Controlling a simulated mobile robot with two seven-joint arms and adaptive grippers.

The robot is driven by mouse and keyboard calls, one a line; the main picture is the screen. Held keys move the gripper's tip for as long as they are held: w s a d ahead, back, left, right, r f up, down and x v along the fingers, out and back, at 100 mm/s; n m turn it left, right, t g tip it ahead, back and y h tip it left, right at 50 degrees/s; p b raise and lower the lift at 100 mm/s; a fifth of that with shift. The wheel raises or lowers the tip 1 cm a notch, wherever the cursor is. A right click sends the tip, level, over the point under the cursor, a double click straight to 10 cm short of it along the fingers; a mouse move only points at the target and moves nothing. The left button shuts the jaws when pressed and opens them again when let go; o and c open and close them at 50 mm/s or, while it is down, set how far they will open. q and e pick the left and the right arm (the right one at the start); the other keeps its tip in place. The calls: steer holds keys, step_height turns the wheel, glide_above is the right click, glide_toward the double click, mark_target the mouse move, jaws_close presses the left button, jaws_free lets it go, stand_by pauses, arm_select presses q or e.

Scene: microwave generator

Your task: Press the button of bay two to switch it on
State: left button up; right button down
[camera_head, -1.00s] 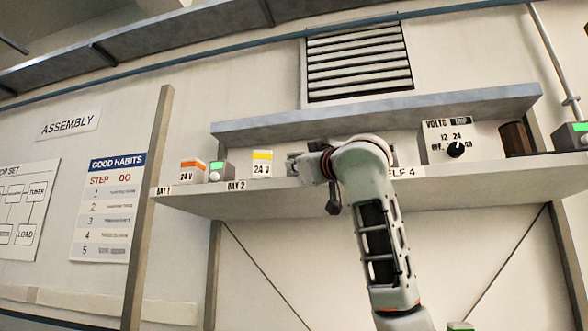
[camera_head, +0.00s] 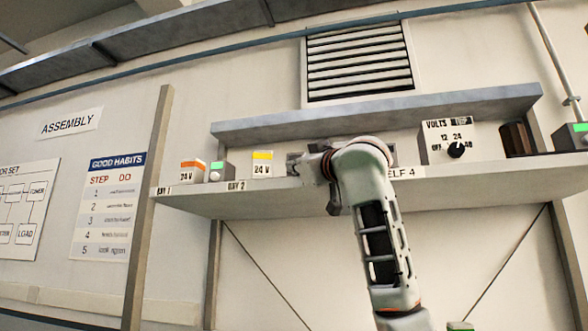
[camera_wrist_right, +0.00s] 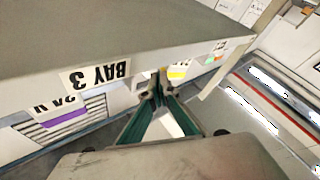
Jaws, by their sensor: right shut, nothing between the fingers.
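The bay two label (camera_head: 236,185) is on the shelf's front edge, with a white card or box marked yellow and 24 V (camera_head: 262,163) above it. In the right wrist view the picture is upside down and the closed fingers (camera_wrist_right: 157,80) are empty. Their tips are beside a pale unit (camera_wrist_right: 142,84) and the yellow-marked unit (camera_wrist_right: 178,70). Bay two's button is not clearly visible, and I cannot tell whether the tips touch it. My left gripper is out of view.
Bay one has an orange-marked box (camera_head: 192,171) and a grey box with a green light (camera_head: 220,172). The bay 3 label (camera_wrist_right: 95,74) and a purple-marked box (camera_wrist_right: 62,117) show in the wrist view. A volts dial (camera_head: 456,150) and an upper shelf (camera_head: 250,130) are nearby.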

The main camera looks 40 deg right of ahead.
steer(key=shift+w+d, duration=0.15)
steer(key=shift+d, duration=0.05)
steer(key=shift+a, duration=0.15)
steer(key=shift+s+a+b, duration=0.5)
steer(key=shift+s+a, duration=0.15)
steer(key=s+a+b, duration=0.1)
steer(key=s+a, duration=0.1)
steer(key=s+a+b, duration=0.1)
steer(key=s+a, duration=0.1)
steer(key=shift+a+b, duration=0.25)
steer(key=shift+b, duration=0.15)
stand_by(0.4)
steer(key=shift+w, duration=0.1)
stand_by(0.4)
